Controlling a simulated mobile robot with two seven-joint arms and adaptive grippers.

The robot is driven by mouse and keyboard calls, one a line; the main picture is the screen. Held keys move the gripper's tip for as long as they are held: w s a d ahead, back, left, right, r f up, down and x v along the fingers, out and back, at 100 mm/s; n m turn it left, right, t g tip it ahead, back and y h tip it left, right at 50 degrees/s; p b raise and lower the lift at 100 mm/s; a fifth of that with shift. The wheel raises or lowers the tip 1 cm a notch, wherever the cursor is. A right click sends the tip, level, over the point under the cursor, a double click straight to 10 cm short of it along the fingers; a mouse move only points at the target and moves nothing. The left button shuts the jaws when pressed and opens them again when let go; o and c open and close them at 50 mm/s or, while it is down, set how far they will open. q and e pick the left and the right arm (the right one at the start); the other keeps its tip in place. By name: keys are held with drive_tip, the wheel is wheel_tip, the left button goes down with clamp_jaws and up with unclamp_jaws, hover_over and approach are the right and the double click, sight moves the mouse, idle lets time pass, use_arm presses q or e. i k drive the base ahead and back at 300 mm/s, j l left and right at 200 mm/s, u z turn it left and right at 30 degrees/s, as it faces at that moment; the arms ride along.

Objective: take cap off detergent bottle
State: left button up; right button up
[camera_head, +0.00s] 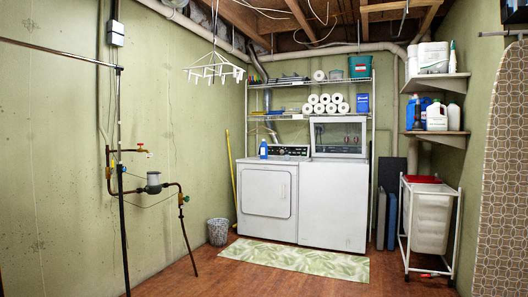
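A small blue bottle (263,149) with a light-coloured top stands upright on the left white machine (267,190), near its back left. Blue and white jugs stand on the lower corner shelf (437,138); one white jug (436,118) is at its front. I cannot tell which of these is the detergent bottle, and the caps are too small to make out. Neither of my grippers is in view.
A wire rack (290,84) with paper rolls (325,103) is above the machines. A green leaf-patterned rug (304,260) lies before them. A white-framed hamper cart (431,218) and patterned ironing board (503,180) are at right; pipes (122,180) are at left. The middle floor is clear.

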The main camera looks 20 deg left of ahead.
sight(263, 146)
drive_tip(key=i+j+u, duration=0.3)
drive_tip(key=i, duration=0.3)
drive_tip(key=i+u, duration=0.3)
drive_tip(key=i, duration=3.75)
drive_tip(key=j+u, duration=0.05)
drive_tip(key=j, duration=0.15)
